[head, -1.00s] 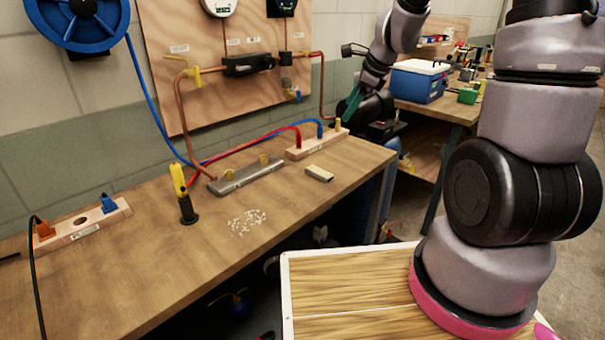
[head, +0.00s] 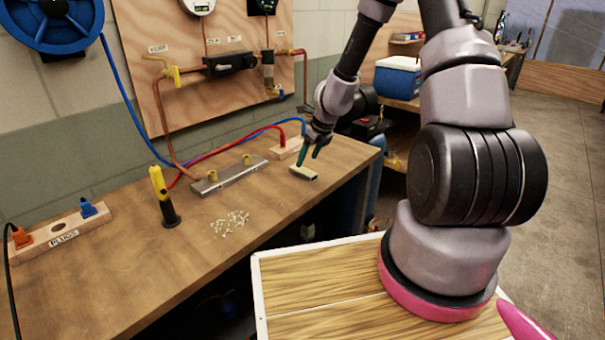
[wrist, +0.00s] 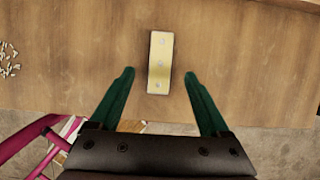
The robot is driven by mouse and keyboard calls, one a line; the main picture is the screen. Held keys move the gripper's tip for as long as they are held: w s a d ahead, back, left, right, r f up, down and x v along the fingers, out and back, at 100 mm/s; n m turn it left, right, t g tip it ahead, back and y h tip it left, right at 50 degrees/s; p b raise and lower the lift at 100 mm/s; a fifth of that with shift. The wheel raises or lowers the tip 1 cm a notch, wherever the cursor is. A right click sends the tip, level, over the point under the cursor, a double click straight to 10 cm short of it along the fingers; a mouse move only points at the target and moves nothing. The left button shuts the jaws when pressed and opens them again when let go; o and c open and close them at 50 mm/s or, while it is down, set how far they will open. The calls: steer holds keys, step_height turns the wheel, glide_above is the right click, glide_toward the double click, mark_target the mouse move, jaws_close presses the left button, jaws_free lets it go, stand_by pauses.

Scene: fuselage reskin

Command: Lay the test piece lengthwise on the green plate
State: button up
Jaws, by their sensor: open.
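A small pale yellow block (head: 303,172), which I take to be the test piece, lies flat near the bench's front edge in the head view. The wrist view shows it as an upright rectangle (wrist: 160,62) with dots along its face. My gripper (head: 308,158) has two dark green fingers, open and empty, just above the block. In the wrist view my gripper (wrist: 159,73) has a finger on either side of the block's lower end, with gaps between. I cannot make out a green plate in either view.
The wooden bench (head: 130,255) also holds a metal bar with yellow knobs (head: 228,176), a black-and-yellow tool in a stand (head: 163,197), scattered white bits (head: 230,222) and a plugs strip (head: 60,235). Hoses run behind. A blue cooler (head: 397,80) stands farther back.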

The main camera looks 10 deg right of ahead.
mark_target(303, 170)
steer(key=shift+x, duration=2.7)
steer(key=shift+f, duration=0.2)
steer(key=shift+c, duration=0.3)
jaws_close()
